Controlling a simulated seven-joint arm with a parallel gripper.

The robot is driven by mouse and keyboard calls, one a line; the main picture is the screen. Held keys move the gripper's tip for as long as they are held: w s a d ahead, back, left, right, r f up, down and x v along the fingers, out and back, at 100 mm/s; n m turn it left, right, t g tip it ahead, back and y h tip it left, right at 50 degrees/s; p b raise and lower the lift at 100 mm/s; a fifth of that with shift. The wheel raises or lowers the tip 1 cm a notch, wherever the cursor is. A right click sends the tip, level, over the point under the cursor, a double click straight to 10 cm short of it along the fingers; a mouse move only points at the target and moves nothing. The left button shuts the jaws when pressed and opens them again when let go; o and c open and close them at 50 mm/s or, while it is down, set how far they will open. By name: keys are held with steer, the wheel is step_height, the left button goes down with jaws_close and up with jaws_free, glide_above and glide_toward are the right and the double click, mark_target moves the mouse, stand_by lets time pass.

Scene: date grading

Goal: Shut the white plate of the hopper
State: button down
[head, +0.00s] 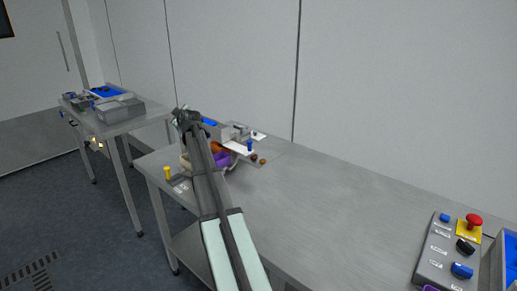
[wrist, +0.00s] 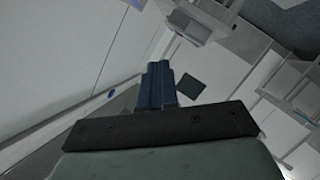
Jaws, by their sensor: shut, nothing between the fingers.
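The hopper (head: 229,132) is a small grey assembly at the far end of the long table in the head view. Brown dates (head: 217,147) show just left of the plate. My arm crosses in front and hides part of this group. The dark end of my arm is up and left of the hopper. My gripper (wrist: 158,68) shows blue fingers pressed together and empty in the wrist view, apart from anything. The plate cannot be made out in the wrist view.
A purple container (head: 222,160) and a yellow-topped post (head: 167,172) stand near the hopper. Loose dates (head: 254,157) lie to its right. A control box with a red button (head: 474,221) stands at the near right. The middle of the table (head: 340,195) is clear.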

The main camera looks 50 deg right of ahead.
steer(key=s+d+f+m+g+h, duration=0.1)
steer(key=s+d+f+m, duration=0.2)
steer(key=s+d, duration=0.75)
steer(key=s+d+f+m+g, duration=0.1)
steer(key=s+d+f+m, duration=0.25)
steer(key=s+d, duration=0.7)
steer(key=s+f+m+t+y, duration=0.3)
steer(key=s+m+y, duration=0.3)
steer(key=s, duration=0.4)
steer(key=s+f+m+t+y, duration=0.25)
steer(key=s+m+y, duration=0.35)
steer(key=s, duration=0.5)
steer(key=w+a+h, duration=0.1)
steer(key=w+a, duration=0.2)
steer(key=w, duration=1)
steer(key=shift+w+a+m, duration=0.25)
steer(key=shift+w+m, duration=0.1)
